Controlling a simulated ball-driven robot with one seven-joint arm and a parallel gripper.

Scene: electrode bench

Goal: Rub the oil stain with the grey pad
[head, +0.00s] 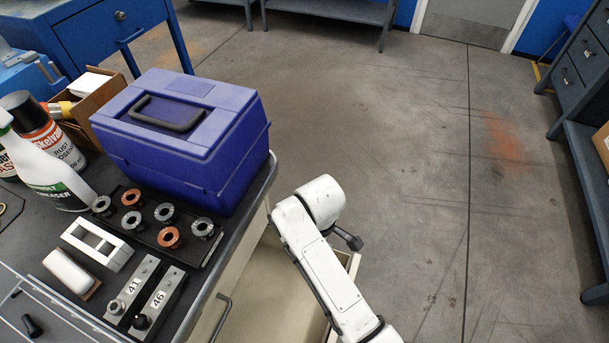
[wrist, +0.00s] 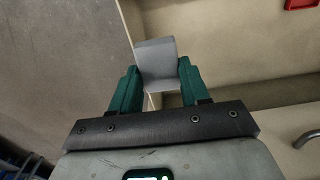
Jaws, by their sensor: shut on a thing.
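The grey pad (wrist: 156,56) is between the two green fingers of my gripper (wrist: 158,78) in the wrist view. The fingers are shut on its sides, and its far end sticks out past the fingertips. In the head view my gripper and the pad are hidden below my white arm, beside the bench's right edge. I cannot pick out an oil stain for certain in either view.
The bench top holds a blue toolbox (head: 185,135), a black tray of metal collets (head: 165,213), spray bottles (head: 48,165) and numbered blocks (head: 145,295). A beige drawer (head: 265,290) stands open beside my arm. The floor to the right is clear, with orange patches.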

